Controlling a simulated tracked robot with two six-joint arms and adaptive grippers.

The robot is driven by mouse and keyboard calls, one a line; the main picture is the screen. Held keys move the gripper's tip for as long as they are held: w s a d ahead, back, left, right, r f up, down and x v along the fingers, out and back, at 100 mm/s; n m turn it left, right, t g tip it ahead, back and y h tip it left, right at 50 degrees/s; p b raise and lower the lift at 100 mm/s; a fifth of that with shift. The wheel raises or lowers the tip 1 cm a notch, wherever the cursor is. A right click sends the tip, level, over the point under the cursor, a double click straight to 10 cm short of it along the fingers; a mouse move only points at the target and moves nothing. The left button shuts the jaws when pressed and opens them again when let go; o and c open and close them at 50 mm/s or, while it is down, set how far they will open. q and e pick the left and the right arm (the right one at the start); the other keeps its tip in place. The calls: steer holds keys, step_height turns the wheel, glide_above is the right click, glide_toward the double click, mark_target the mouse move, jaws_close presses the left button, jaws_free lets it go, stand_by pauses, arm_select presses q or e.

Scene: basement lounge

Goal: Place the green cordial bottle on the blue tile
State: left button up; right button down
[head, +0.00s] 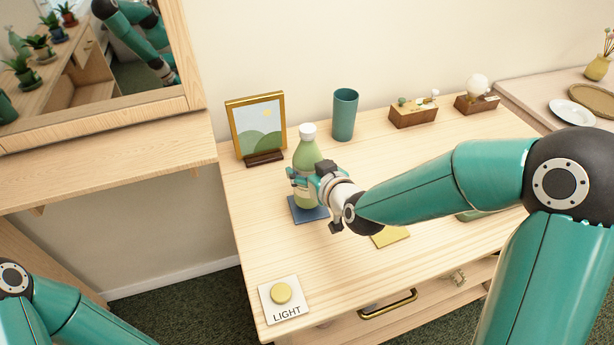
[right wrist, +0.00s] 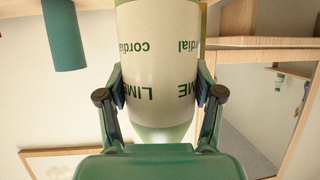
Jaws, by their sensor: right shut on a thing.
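The green cordial bottle (head: 307,158) has a white cap and stands upright at the blue tile (head: 307,213). Whether its base rests on the tile or is just above it I cannot tell. My right gripper (head: 306,178) is shut around the bottle's body. In the right wrist view the bottle (right wrist: 160,60) is upside down, its label reading LIME cordial, between both fingers of the gripper (right wrist: 160,108). My left arm shows at the lower left of the head view, but its gripper is out of view.
A picture frame (head: 258,127) and a teal cup (head: 344,115) stand behind the bottle. A yellow tile (head: 390,237) lies partly under my right arm. A LIGHT button (head: 281,293) is at the front left of the table (head: 270,245). Two wooden boxes (head: 413,114) (head: 476,104) stand at the back.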

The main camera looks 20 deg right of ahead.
steer(key=shift+w+f, duration=0.1)
steer(key=shift+f, duration=0.9)
steer(key=shift+c, duration=0.9)
jaws_free()
steer(key=shift+f, duration=0.1)
steer(key=b+v, duration=0.5)
steer(key=v, duration=0.7)
